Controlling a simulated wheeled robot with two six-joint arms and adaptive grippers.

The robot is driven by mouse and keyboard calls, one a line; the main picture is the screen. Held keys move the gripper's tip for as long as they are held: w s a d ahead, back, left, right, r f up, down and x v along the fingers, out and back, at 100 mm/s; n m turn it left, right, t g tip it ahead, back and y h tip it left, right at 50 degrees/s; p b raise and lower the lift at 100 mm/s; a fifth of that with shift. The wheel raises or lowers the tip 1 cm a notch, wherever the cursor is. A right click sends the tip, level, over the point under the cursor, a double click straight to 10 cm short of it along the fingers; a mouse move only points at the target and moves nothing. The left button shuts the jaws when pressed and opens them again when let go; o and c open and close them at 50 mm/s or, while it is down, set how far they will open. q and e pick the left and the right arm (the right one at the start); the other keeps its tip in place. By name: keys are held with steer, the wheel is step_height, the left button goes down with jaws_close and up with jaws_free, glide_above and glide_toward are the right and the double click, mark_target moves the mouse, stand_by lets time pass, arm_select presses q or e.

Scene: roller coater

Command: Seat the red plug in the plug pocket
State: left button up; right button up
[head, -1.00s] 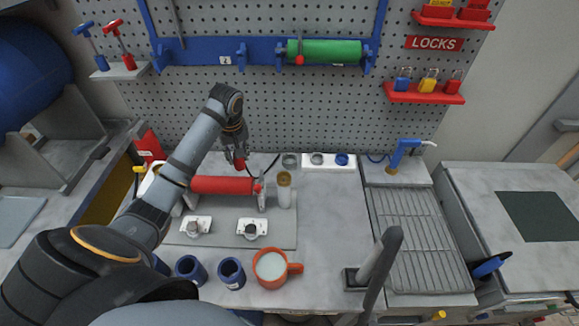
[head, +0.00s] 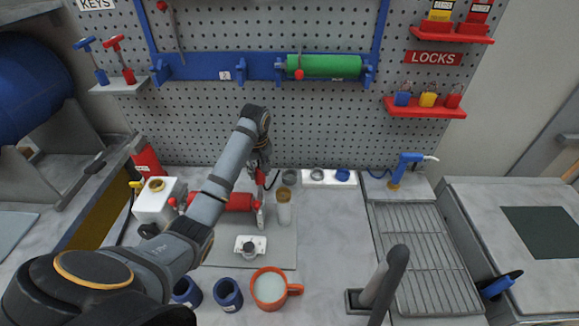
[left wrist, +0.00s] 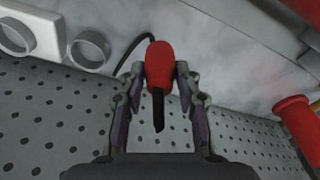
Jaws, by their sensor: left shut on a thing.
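The red plug (left wrist: 159,65) is between the fingers of my left gripper (left wrist: 160,85), which is shut on it, in the left wrist view. A dark strip runs from the plug toward the camera. In the head view my left gripper (head: 261,168) is above the back of the bench, near the right end of the red roller, with the red plug (head: 260,178) small below it. A black cable (head: 274,178) shows beside it. A grey ring (head: 289,177) stands to the right; I cannot tell which thing is the plug pocket. My right gripper is out of view.
A red roller (head: 235,202) lies close by, partly behind my left arm. A capped jar (head: 284,210) and a white strip (head: 328,180) with rings stand to the right. An orange mug (head: 268,303) and blue cups (head: 228,295) are in front. The bench centre right is clear.

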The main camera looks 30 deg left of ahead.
arm_select(q)
steer(key=w+d, duration=0.2)
steer(key=w, duration=0.1)
steer(key=w+d+p, duration=0.1)
steer(key=w+d, duration=0.1)
steer(key=w, duration=0.1)
steer(key=w+d, duration=0.2)
steer(key=w, duration=0.1)
steer(key=shift+d+p, duration=0.15)
steer(key=shift+p, duration=0.2)
steer(key=shift+s+f+p, duration=0.1)
steer(key=shift+f+p, duration=0.55)
steer(key=shift+f, duration=1.1)
steer(key=o, duration=1.2)
steer(key=shift+f, duration=0.1)
steer(key=shift+c, duration=0.2)
step_height(320, 180, up, 8)
steer(key=b, duration=0.1)
steer(key=shift+s+d+f, duration=0.15)
steer(key=shift+s+d, duration=0.15)
steer(key=shift+d, duration=0.1)
steer(key=shift+d+f, duration=0.1)
